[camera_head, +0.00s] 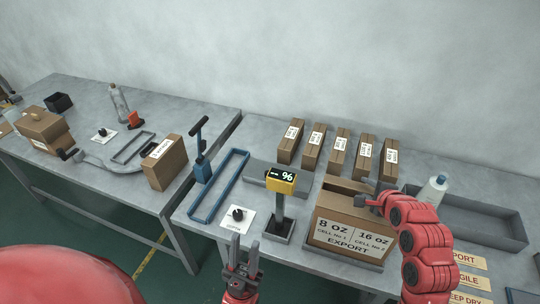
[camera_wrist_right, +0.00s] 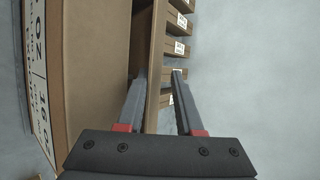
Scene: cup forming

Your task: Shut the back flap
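The brown carton (camera_head: 342,236), marked 8 oz, 16 oz and EXPORT, stands at the right bench's front. Its back flap (camera_head: 346,184) appears as a raised brown panel along the far side. My right gripper (camera_head: 362,201) is over the carton's top right, its fingers pointing left. In the right wrist view the right gripper (camera_wrist_right: 158,80) is open, with the back flap's thin brown edge (camera_wrist_right: 157,60) showing between its fingers; contact cannot be told. A dark gap lies beside this edge. My left gripper (camera_head: 243,248) is open and empty at the front of the bench.
A yellow display (camera_head: 281,180) on a post stands left of the carton. A blue frame (camera_head: 219,190) lies further left. Several small boxes (camera_head: 340,150) stand behind. A white bottle (camera_head: 432,190) and a grey tray (camera_head: 480,222) are to the right.

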